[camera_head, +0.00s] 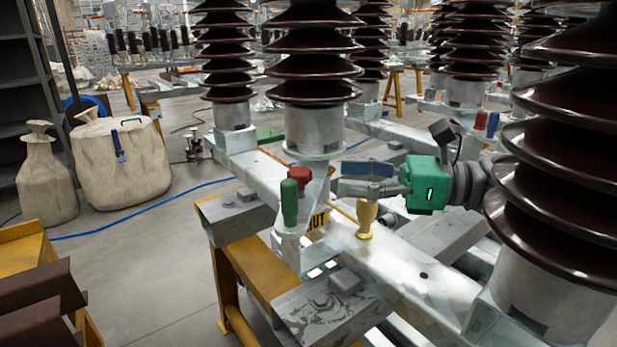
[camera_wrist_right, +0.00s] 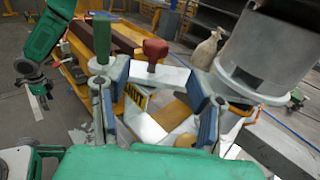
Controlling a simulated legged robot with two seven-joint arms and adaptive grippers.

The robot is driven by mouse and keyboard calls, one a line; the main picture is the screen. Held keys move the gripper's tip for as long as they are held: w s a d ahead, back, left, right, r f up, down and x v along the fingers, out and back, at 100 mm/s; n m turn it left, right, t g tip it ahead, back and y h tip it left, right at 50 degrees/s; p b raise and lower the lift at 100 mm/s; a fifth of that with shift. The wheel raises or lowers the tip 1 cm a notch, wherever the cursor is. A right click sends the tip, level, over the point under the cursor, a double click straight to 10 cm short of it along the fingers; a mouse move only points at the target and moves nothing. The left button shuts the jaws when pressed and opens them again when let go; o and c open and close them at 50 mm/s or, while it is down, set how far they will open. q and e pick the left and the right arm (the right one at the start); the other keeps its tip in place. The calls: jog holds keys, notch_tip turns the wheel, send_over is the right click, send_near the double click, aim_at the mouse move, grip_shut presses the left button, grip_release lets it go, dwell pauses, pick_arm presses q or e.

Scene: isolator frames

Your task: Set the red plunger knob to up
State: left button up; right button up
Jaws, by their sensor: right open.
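The red plunger knob (camera_head: 299,176) stands upright on the metal frame, just behind a green knob (camera_head: 289,202). In the right wrist view the red knob (camera_wrist_right: 155,49) shows a short stem beneath it, above a pale plate. My right gripper (camera_head: 364,178) is to the right of the red knob in the head view, apart from it. In the wrist view its blue-padded fingers (camera_wrist_right: 159,88) are spread with nothing held, and the red knob shows beyond the gap between them. My left gripper (camera_wrist_right: 35,84) shows small at the left of the wrist view; its jaws are unclear.
A gold knob (camera_head: 365,217) stands below my right gripper. A dark ribbed insulator (camera_head: 565,190) rises close at right, another (camera_head: 312,60) behind the red knob. The green knob (camera_wrist_right: 102,40) is near the left finger. Bags (camera_head: 121,155) stand on the open floor at left.

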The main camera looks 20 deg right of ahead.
aim_at(296, 170)
jog(key=x, duration=0.5)
jog(key=s+x, duration=0.1)
jog(key=x, duration=0.1)
jog(key=shift+a+r, duration=0.3)
jog(key=shift+a, duration=0.05)
jog(key=shift+w+a, duration=0.25)
jog(key=shift+a, duration=0.05)
jog(key=shift+w+d, duration=0.1)
jog(key=shift+d, duration=0.05)
jog(key=shift+w+d+f, duration=0.1)
jog(key=shift+d+f, duration=0.05)
jog(key=shift+d, duration=0.6)
jog(key=shift+a, duration=0.9)
grip_shut()
